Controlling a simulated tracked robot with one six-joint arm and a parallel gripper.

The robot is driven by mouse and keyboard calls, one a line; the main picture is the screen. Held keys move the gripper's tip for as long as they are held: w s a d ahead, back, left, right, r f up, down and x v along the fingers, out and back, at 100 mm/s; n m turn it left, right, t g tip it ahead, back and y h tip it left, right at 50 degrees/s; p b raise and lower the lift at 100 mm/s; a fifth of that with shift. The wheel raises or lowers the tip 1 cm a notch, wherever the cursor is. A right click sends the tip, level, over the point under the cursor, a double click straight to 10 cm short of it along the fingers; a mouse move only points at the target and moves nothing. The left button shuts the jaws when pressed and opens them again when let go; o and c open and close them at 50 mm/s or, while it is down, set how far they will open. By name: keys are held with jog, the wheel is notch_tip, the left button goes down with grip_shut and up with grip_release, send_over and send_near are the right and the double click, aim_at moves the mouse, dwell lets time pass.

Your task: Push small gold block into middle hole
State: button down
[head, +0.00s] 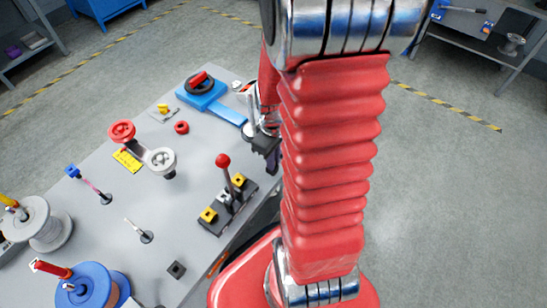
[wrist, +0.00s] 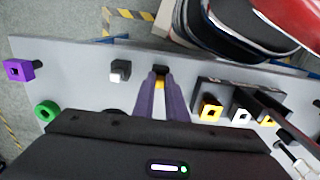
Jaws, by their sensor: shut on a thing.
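My gripper (wrist: 158,80) is shut on a small gold block (wrist: 160,84), which shows as a gold patch between the purple fingertips in the wrist view. A dark piece shows just beyond the tips. In the head view my gripper (head: 270,150) is beside the table's right edge, partly hidden by my red arm; the held block is not visible there. A black base (head: 232,207) carries a red-knobbed lever (head: 223,162) and a row of square-holed pieces: gold (wrist: 210,112), silver (wrist: 240,115) and gold (wrist: 267,120). Which opening is the middle hole is not certain.
A blue clamp-like tool (head: 205,95) lies near the gripper on the grey table (head: 190,165). Red (head: 122,132) and silver (head: 162,160) pulleys stand further left. Spools fill the lower left. A purple block (wrist: 18,70) and green ring (wrist: 46,110) show in the wrist view.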

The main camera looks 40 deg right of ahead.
jog(key=c, duration=1.8)
grip_release()
jog(key=shift+o, duration=0.2)
notch_tip(320, 180, up, 14)
jog(key=shift+s+a+f, duration=0.15)
jog(key=shift+s+a, duration=0.1)
jog(key=shift+s, duration=0.15)
